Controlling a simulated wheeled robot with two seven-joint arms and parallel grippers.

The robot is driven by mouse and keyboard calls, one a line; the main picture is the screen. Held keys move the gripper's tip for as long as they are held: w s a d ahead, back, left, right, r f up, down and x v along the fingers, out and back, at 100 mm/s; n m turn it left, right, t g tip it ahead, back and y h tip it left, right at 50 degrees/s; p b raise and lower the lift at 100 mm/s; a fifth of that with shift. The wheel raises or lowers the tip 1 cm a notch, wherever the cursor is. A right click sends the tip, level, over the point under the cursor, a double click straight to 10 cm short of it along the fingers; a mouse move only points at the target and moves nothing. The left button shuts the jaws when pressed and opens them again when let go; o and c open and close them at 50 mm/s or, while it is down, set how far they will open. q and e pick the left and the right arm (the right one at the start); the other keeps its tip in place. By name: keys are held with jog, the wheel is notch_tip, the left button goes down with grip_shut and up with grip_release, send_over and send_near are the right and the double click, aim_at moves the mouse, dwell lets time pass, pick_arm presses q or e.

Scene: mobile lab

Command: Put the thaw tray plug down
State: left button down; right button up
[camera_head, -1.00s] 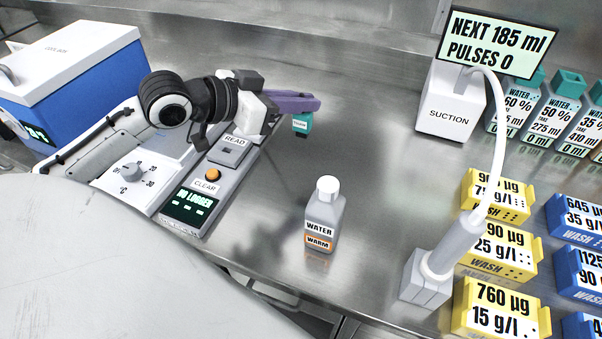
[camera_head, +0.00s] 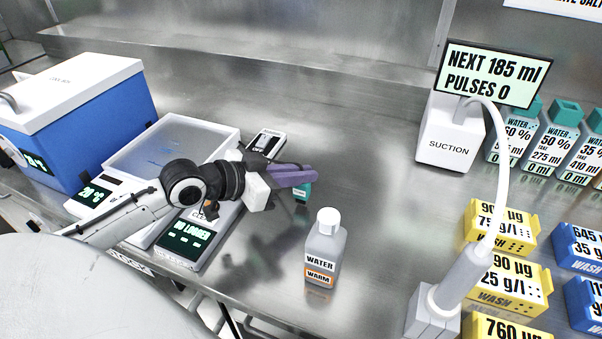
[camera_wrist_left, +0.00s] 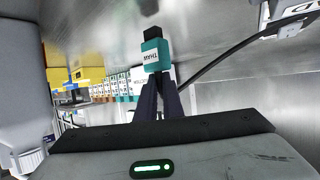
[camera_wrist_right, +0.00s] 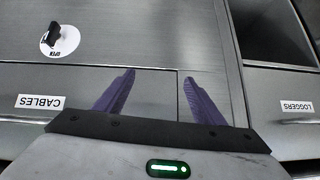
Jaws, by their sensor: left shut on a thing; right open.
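The thaw tray plug is a small teal block with a white THAW label and a dark end; it shows in the head view (camera_head: 302,191) and in the left wrist view (camera_wrist_left: 155,55). My left gripper (camera_head: 308,174) has purple fingers and is shut on the plug. It holds the plug over the bench, left of and behind the WATER WARM bottle; the gap to the bench is hard to judge. A dark cable (camera_wrist_left: 222,60) runs to the right in the left wrist view. My right gripper (camera_wrist_right: 158,95) is open and empty, near drawer fronts labelled CABLES and LOGGERS.
The WATER WARM bottle (camera_head: 325,250) stands near the bench front. The logger unit (camera_head: 190,245) and the thaw tray (camera_head: 170,150) lie left, beside a blue cool box (camera_head: 80,125). The suction unit (camera_head: 450,135) and yellow boxes (camera_head: 500,280) stand right. Bare bench lies behind the bottle.

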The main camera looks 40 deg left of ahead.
pick_arm(q)
jog(key=shift+f, duration=0.4)
jog(key=shift+f, duration=0.15)
jog(key=c, duration=1.9)
grip_release()
jog(key=shift+r, duration=0.2)
jog(key=p+v, duration=0.1)
jog(key=v, duration=1.1)
jog(key=shift+r, duration=0.45)
